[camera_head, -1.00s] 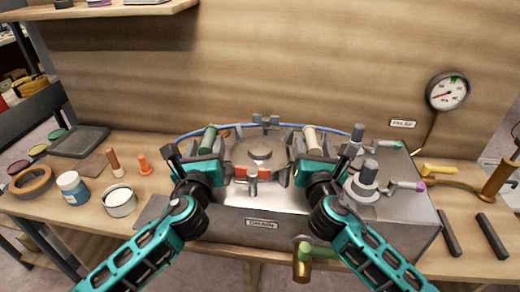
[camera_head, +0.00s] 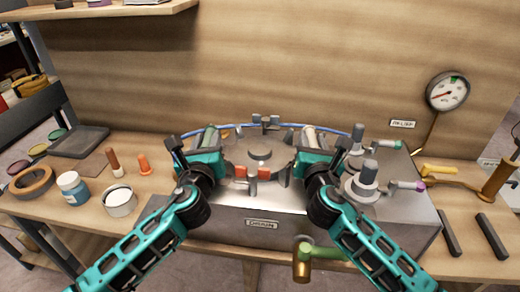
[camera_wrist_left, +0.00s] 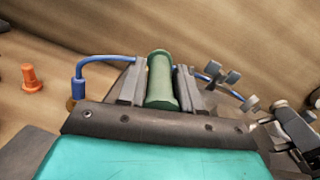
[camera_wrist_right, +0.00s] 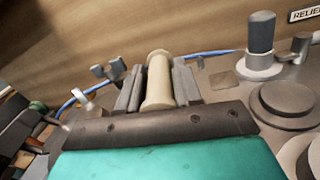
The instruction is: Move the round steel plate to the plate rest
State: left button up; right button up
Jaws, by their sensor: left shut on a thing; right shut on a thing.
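The round steel plate (camera_head: 259,166) lies flat over the steel box, between my two grippers, with a grey knob at its middle. My left gripper (camera_head: 209,142) is shut on a green handle (camera_wrist_left: 161,82) at the plate's left side. My right gripper (camera_head: 309,141) is shut on a cream handle (camera_wrist_right: 158,82) at its right side. The grippers hide where the handles join the plate. I cannot tell whether the plate is clear of the box. Two dark parallel bars (camera_head: 449,233) lie on the bench at the right, possibly the plate rest.
Grey clamps (camera_head: 266,121) and a blue hose stand around the plate. Valves with levers (camera_head: 364,180) stand close to my right gripper on the box (camera_head: 225,222). A brass tap (camera_head: 303,262) juts from its front. A blue jar (camera_head: 72,186) and white tin (camera_head: 120,202) stand left.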

pick_arm(q)
grip_shut()
pick_arm(e)
grip_shut()
dwell(0.5)
pick_arm(q)
jog(key=shift+w+r, duration=0.1)
jog(key=shift+r, duration=0.25)
pick_arm(e)
jog(key=shift+r, duration=0.35)
